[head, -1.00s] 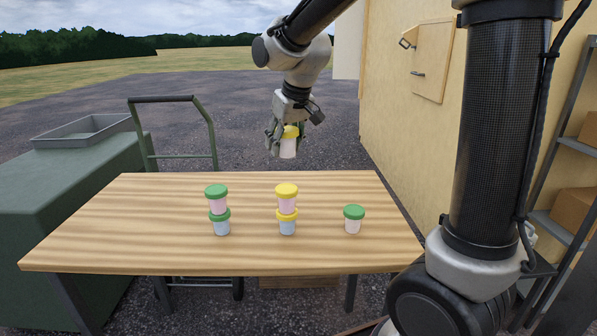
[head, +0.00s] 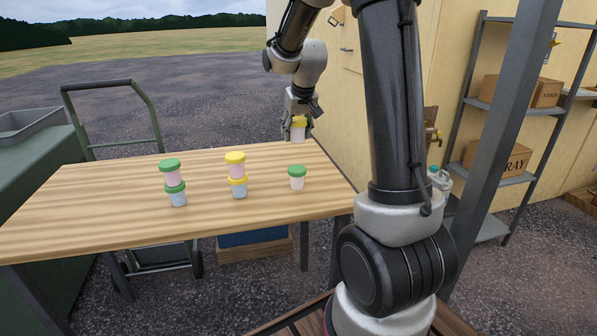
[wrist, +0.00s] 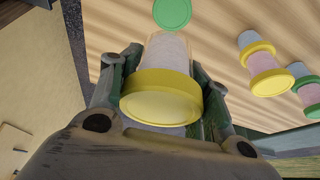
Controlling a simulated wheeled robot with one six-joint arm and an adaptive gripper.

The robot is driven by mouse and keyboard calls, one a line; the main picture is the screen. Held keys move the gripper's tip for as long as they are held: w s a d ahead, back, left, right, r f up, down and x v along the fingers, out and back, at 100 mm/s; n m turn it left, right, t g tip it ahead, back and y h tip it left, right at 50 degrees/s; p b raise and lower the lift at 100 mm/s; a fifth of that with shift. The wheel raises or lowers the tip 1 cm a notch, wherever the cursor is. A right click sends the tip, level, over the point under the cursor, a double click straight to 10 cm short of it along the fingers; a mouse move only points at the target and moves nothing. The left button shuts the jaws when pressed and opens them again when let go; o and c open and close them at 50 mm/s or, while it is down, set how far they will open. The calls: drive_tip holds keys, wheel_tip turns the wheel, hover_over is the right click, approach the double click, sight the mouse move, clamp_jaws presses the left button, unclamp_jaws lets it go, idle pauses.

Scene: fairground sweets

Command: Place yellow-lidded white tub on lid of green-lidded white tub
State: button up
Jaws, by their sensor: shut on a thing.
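My gripper (head: 299,116) is shut on the yellow-lidded white tub (head: 298,133) and holds it upright in the air, behind and above the lone tub in the head view. In the wrist view the yellow lid (wrist: 161,97) sits between the fingers. The green-lidded white tub (head: 297,184) stands alone at the right of the wooden table. Its green lid (wrist: 172,13) shows in the wrist view, just past the held tub and apart from it.
On the table (head: 90,215) stand two stacks: a green-lidded pink tub (head: 171,180) on a green-lidded blue one (head: 178,199), and a yellow-lidded pink tub (head: 235,172) on a yellow-lidded blue one (head: 239,190). A wall is at right. A hand truck (head: 110,85) stands behind the table.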

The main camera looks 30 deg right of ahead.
sight(300, 131)
wheel_tip(300, 131, down, 9)
drive_tip(key=shift+w+f, duration=0.15)
idle(0.4)
drive_tip(key=o, duration=1)
drive_tip(key=shift+f, duration=0.1)
drive_tip(key=v, duration=1.2)
drive_tip(key=shift+w, duration=0.15)
drive_tip(key=s+a+r, duration=0.2)
drive_tip(key=s, duration=0.7)
drive_tip(key=s+a+r+n, duration=0.1)
drive_tip(key=s+a+r, duration=0.1)
drive_tip(key=s, duration=0.7)
drive_tip(key=s+a+r+n, duration=0.1)
drive_tip(key=s+a+r, duration=0.1)
drive_tip(key=s, duration=0.8)
drive_tip(key=shift+a+r+y, duration=0.1)
drive_tip(key=shift+a+y, duration=0.25)
drive_tip(key=shift+y, duration=0.05)
